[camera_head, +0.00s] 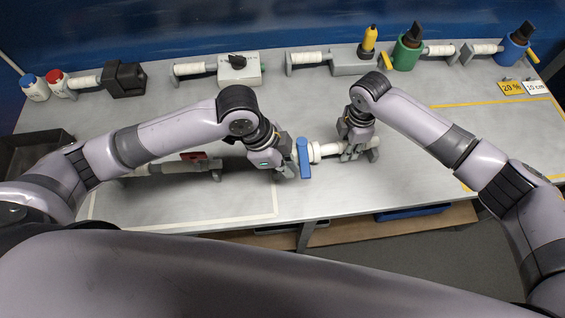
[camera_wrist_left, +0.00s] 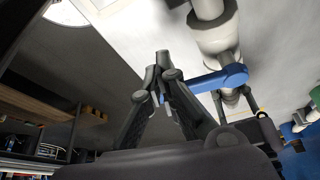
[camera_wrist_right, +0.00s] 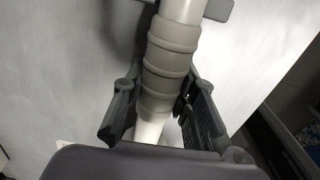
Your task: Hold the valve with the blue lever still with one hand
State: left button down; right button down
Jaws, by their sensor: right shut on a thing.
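The valve is a white pipe fitting with a blue lever (camera_head: 304,158) and sits at the front middle of the bench. My right gripper (camera_head: 354,153) has its fingers on both sides of the pipe, right of the lever. In the right wrist view, my right gripper (camera_wrist_right: 163,115) is shut around the ribbed beige sleeve (camera_wrist_right: 168,70) of the valve. My left gripper (camera_head: 287,172) is just left of the lever. In the left wrist view, the fingertips of my left gripper (camera_wrist_left: 164,72) are together beside the blue lever (camera_wrist_left: 220,80); whether they touch it is unclear.
Another fitting with a red handle (camera_head: 193,156) lies left, partly behind my left arm. Several valves, including a green one (camera_head: 407,54) and a blue one (camera_head: 513,50), line the back. The bench's front edge is close to both grippers. Yellow tape marks the right area.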

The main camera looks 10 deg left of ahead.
pick_arm(q)
jog(key=shift+d, duration=0.15)
dwell(0.6)
jog(key=s+a+r, duration=0.1)
jog(key=a+r, duration=0.6)
jog(key=r, duration=0.2)
jog(key=shift+s+a+r, duration=0.15)
jog(key=shift+s, duration=0.05)
dwell(0.4)
pick_arm(e)
jog(key=c, duration=1.2)
grip_release()
jog(key=shift+r, duration=0.1)
